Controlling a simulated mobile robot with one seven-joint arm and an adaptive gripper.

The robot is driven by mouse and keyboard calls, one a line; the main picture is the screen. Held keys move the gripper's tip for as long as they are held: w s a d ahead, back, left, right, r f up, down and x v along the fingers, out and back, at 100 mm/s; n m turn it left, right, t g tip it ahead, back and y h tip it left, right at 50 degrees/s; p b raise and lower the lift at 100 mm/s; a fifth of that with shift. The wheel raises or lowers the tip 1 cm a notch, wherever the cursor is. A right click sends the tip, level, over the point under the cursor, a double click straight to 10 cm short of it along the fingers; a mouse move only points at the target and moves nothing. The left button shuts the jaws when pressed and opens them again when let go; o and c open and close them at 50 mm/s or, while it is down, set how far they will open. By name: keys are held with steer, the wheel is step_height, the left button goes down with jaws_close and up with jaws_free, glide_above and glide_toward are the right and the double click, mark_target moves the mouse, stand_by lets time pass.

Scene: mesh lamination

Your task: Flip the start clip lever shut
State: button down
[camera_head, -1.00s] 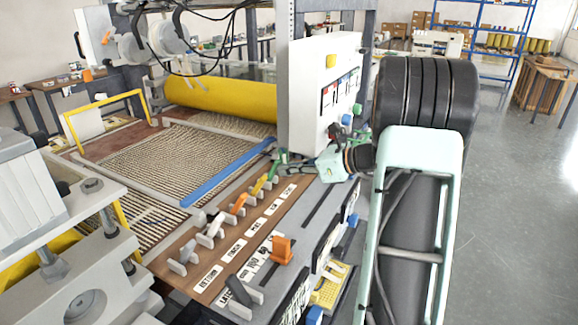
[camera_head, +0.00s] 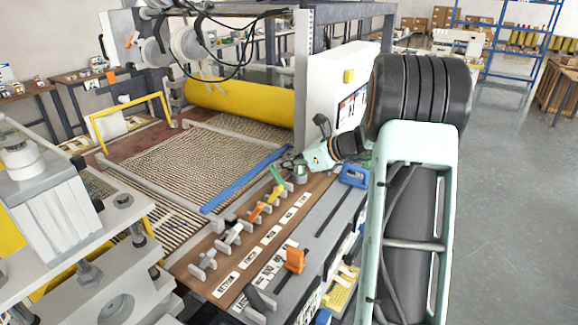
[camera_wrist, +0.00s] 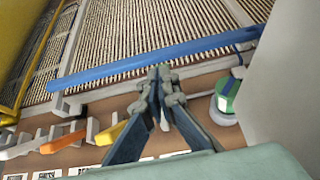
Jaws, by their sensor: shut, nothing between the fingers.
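I cannot tell which is the start clip lever. A blue bar (camera_head: 240,182) lies along the mesh edge; it also shows in the wrist view (camera_wrist: 150,62). My gripper (camera_wrist: 160,75) is shut and empty, its tips appearing against the bar's near edge; contact is unclear. The yellow (camera_wrist: 110,131) and orange (camera_wrist: 66,142) levers are left of the fingers. A green-and-white round part (camera_wrist: 226,95) is to their right.
A white control box (camera_head: 338,95) stands close behind my wrist. A blue handle (camera_head: 354,175) is right of the panel. An orange lever (camera_head: 294,260) and a dark lever (camera_head: 258,299) stand at the near end. A yellow roller (camera_head: 240,97) lies behind the mesh (camera_head: 190,160).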

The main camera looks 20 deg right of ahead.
steer(key=shift+w+a+f, duration=0.1)
steer(key=shift+w+a, duration=0.25)
steer(key=shift+w, duration=0.2)
stand_by(0.4)
steer(key=s+d+r, duration=0.2)
steer(key=r, duration=0.4)
steer(key=s+d+r, duration=0.1)
steer(key=s+r, duration=0.1)
steer(key=r, duration=0.3)
steer(key=shift+s+d+r+p, duration=0.35)
steer(key=shift+s+p, duration=0.05)
steer(key=shift+p, duration=0.05)
